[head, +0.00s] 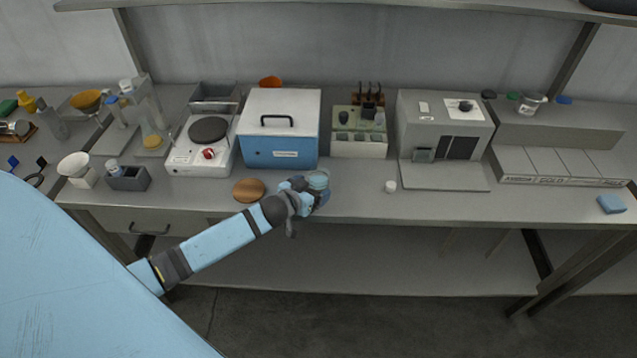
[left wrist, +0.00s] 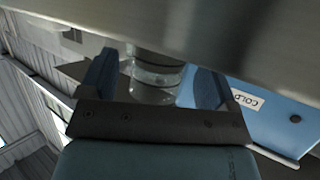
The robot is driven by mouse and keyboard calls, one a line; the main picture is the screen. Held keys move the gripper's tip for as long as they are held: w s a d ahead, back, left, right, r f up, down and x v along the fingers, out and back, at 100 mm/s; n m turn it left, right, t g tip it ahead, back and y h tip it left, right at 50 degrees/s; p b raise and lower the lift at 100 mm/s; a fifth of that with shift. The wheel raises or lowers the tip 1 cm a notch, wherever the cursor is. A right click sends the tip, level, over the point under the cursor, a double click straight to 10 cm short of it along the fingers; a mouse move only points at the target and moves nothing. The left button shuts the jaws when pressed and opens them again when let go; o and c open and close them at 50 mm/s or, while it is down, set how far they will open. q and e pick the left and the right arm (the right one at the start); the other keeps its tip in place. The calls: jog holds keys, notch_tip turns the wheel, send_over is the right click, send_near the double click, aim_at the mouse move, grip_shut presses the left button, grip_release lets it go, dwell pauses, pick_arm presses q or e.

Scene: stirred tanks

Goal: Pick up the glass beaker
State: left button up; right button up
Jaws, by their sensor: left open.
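The glass beaker (head: 318,181) stands on the bench near its front edge, in front of the blue and white box. In the left wrist view the clear beaker (left wrist: 155,78) shows between the two dark blue fingers of my left gripper (left wrist: 152,85). In the head view my left gripper (head: 312,194) is at the beaker, with its arm coming from the lower left. The fingers are open, one on each side of the beaker; I cannot tell whether either touches it. The gripper hides the beaker's lower part in the head view. My right gripper is not in view.
The blue and white box (head: 281,130) stands close behind the beaker. A round brown thing (head: 249,190) lies to the left. The bench's front edge (head: 430,219) runs close below the beaker.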

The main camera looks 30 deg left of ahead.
pick_arm(q)
jog(key=x, duration=0.2)
jog(key=shift+w+f, duration=0.15)
jog(key=shift+w, duration=0.05)
jog(key=shift+s, duration=0.1)
jog(key=c, duration=1.1)
jog(key=shift+o, duration=0.2)
notch_tip(320, 180, up, 20)
